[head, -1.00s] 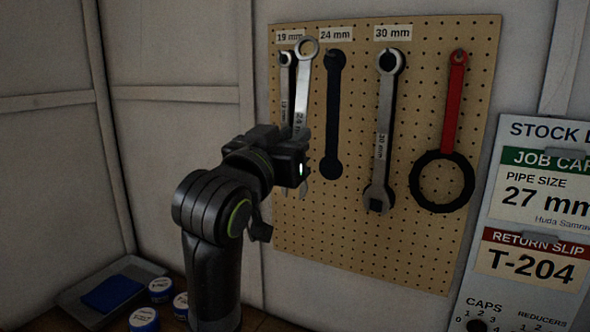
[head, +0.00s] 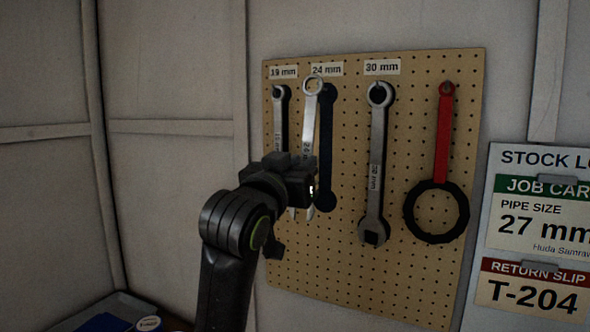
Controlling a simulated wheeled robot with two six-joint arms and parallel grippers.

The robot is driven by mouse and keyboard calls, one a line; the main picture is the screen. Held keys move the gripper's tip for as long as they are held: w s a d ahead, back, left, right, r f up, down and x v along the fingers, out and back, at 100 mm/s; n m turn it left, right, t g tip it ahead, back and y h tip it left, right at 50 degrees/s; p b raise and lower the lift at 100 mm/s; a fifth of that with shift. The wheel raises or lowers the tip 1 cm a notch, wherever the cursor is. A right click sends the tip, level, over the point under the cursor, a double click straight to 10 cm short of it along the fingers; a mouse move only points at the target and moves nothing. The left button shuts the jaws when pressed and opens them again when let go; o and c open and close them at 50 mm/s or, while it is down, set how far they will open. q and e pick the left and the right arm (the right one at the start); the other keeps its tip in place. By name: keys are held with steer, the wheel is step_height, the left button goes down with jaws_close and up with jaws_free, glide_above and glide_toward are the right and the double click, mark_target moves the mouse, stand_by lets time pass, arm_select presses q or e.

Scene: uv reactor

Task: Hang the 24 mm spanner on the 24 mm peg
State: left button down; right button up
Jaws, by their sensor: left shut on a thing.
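The silver 24 mm spanner (head: 310,124) is upright with its ring end at the top, just below the 24 mm label (head: 327,69). My left gripper (head: 308,188) is shut on its lower part, and the jaws hide some of it. The spanner's ring overlaps the upper left of the black painted 24 mm outline (head: 326,150) on the pegboard. The 24 mm peg itself cannot be made out. I cannot tell how far the ring stands from the board. My right gripper is out of view.
On the pegboard (head: 350,280), the 19 mm spanner (head: 279,118) hangs close on the left. The 30 mm spanner (head: 377,160) and a red-handled ring tool (head: 442,140) hang to the right. A stock board (head: 535,245) stands at far right.

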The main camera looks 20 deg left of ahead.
arm_select(q)
steer(key=shift+w+d+f, duration=0.15)
steer(key=shift+w, duration=0.6)
steer(key=shift+w+d+f, duration=0.15)
steer(key=shift+w, duration=0.65)
steer(key=shift+w+d+f, duration=0.15)
steer(key=shift+w, duration=0.6)
steer(key=c, duration=1.2)
jaws_free()
steer(key=shift+f, duration=0.1)
